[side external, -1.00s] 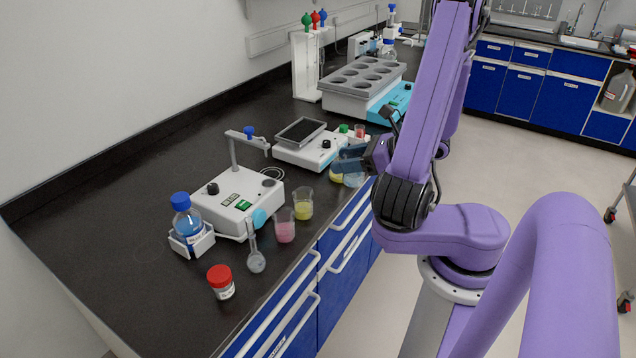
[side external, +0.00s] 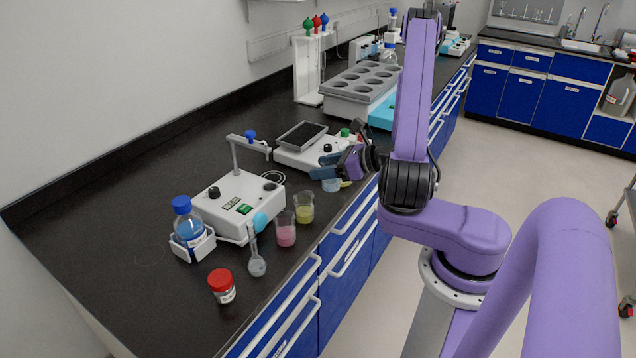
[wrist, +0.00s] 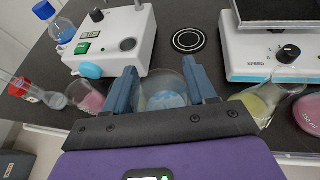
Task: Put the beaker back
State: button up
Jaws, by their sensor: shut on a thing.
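My gripper (side external: 333,168) is shut on a clear beaker with blue liquid (side external: 331,185). In the wrist view the beaker (wrist: 165,97) sits between the two blue-grey fingers (wrist: 163,85) and looks upright. It is near the bench's front edge, in front of the white device with a dark square plate (side external: 300,138). I cannot tell how high it is above the bench. A beaker with yellow liquid (wrist: 258,103) is to the right of my gripper in the wrist view, and partly hidden in the side view.
A white device (side external: 238,203), a second yellow beaker (side external: 304,208), a pink beaker (side external: 285,232), a flask (side external: 257,263) and a red-capped jar (side external: 221,286) stand to the left. The bench (side external: 110,240) is clear at far left.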

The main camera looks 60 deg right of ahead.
jog(key=w+f, duration=0.1)
jog(key=w+d+f, duration=0.1)
jog(key=f, duration=0.1)
jog(key=shift+w+f, duration=0.1)
jog(key=shift+w, duration=0.2)
jog(key=shift+f, duration=1.6)
jog(key=shift+f, duration=0.1)
jog(key=o, duration=1.2)
